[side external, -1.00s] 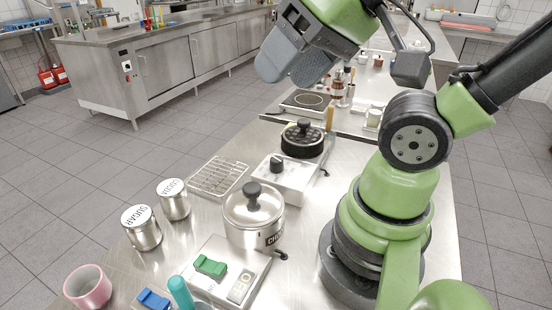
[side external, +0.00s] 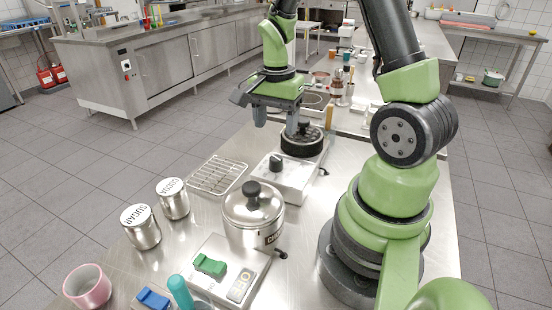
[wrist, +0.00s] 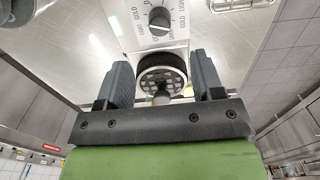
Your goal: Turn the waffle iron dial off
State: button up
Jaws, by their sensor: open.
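The waffle iron has a white base (side external: 290,182) with a round black dial (side external: 276,163) on its front part and a dark round waffle plate (side external: 302,146) behind it. In the wrist view the dial (wrist: 159,19) is at the top, with printed words around it including GOLD. I cannot tell which setting it points to. My gripper (side external: 276,117) is open and empty, pointing down, above and a little behind the dial, close to the waffle plate. In the wrist view the dark waffle plate (wrist: 161,72) shows between its two fingers, and the dial lies beyond the fingertips.
A lidded steel pot (side external: 253,215) stands just in front of the waffle iron. A wire rack (side external: 217,175) lies to the left, with cocoa (side external: 173,199) and sugar (side external: 140,227) tins nearby. A green-switch box (side external: 228,270) and pink mug (side external: 88,287) are in front.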

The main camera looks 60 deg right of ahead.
aim_at(276, 158)
notch_tip(276, 158, down, 10)
jog(key=shift+r, duration=0.1)
dwell(0.4)
jog(key=c, duration=0.9)
